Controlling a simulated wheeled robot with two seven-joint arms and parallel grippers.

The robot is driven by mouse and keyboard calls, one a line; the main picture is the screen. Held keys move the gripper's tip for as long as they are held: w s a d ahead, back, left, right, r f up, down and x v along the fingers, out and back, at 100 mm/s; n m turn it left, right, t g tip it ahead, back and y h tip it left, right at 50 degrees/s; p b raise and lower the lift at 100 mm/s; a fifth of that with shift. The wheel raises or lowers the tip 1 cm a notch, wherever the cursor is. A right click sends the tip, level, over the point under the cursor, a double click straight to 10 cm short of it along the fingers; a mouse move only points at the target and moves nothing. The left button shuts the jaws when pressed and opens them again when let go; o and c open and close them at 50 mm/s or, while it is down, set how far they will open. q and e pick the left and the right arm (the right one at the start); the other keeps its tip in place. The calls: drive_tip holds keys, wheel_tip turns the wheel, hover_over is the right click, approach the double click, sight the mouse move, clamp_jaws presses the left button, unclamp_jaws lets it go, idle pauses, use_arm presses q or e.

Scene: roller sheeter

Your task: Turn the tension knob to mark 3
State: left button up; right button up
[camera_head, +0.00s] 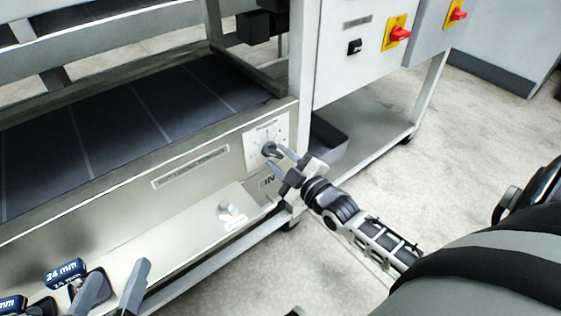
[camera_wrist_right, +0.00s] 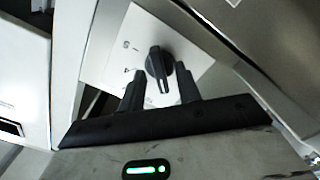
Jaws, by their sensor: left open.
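The tension knob (camera_head: 270,149) is a small dark knob on a white dial plate (camera_head: 258,136) at the right end of the sheeter's front panel. In the right wrist view the black knob (camera_wrist_right: 158,64) has a raised bar, and a few dial marks show to its left; the mark it points to cannot be read. My right gripper (camera_head: 284,161) is at the knob. In the right wrist view its fingers (camera_wrist_right: 163,88) are apart, one on each side of the knob's lower end, with gaps visible. My left gripper (camera_head: 120,271) is open at the lower left, away from the knob.
A metal shelf (camera_head: 190,232) with a small round knob (camera_head: 228,210) runs below the panel. A dark belt (camera_head: 125,115) lies behind it. Red switches (camera_head: 400,34) are at upper right. Floor is clear at right.

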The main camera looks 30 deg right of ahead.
drive_tip(key=shift+w, duration=0.1)
clamp_jaws()
